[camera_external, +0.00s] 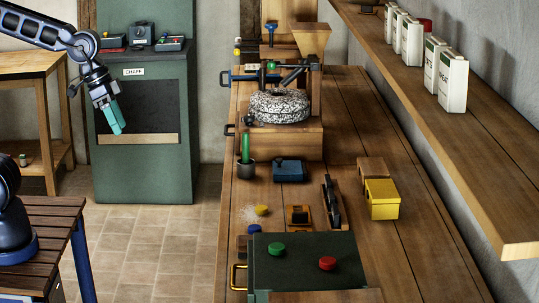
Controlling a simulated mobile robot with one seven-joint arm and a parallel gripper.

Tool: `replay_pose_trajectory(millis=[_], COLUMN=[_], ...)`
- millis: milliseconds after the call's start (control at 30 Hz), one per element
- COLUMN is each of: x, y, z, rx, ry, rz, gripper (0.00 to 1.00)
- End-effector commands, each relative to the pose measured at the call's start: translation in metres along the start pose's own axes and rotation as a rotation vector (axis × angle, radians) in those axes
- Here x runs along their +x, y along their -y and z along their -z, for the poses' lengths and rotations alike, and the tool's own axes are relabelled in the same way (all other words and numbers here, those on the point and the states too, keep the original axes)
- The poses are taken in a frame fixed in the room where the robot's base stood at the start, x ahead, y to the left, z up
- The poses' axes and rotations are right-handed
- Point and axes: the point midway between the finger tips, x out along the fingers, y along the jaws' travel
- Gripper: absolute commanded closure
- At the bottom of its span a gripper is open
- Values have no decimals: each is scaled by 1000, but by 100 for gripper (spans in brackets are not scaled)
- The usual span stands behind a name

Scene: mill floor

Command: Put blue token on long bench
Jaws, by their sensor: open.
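My gripper (116,116), with teal fingers, hangs in the air at the left, in front of the green chaff cabinet. It is open and nothing shows between its fingers. A small blue round piece (254,229), which looks like the blue token, sits by the back left edge of a dark green box. I cannot tell whether it rests directly on the wood. The long bench (375,110) is a wooden top running from front to back, to the right of my gripper and well apart from it.
The green box (300,276) carries a green token (276,249) and a red token (327,263). A yellow piece (261,210), a yellow box (382,199), a blue box (289,170) and a millstone (279,106) stand on the bench. A shelf (450,140) overhangs its right side.

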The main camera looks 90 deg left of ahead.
Motion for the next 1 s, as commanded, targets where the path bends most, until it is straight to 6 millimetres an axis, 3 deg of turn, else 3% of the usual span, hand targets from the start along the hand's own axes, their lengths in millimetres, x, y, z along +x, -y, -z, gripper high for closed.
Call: replay_pose_trajectory(millis=[200,500,667,1000], x=[-36,-59,-61,-61], y=[-6,-9,-9,-8], z=[-56,-114,-123,-123], rx=[41,77,82,82], ry=[-10,-11,-9,-9], rz=[21,60,68,68], gripper=[46,46,46,44])
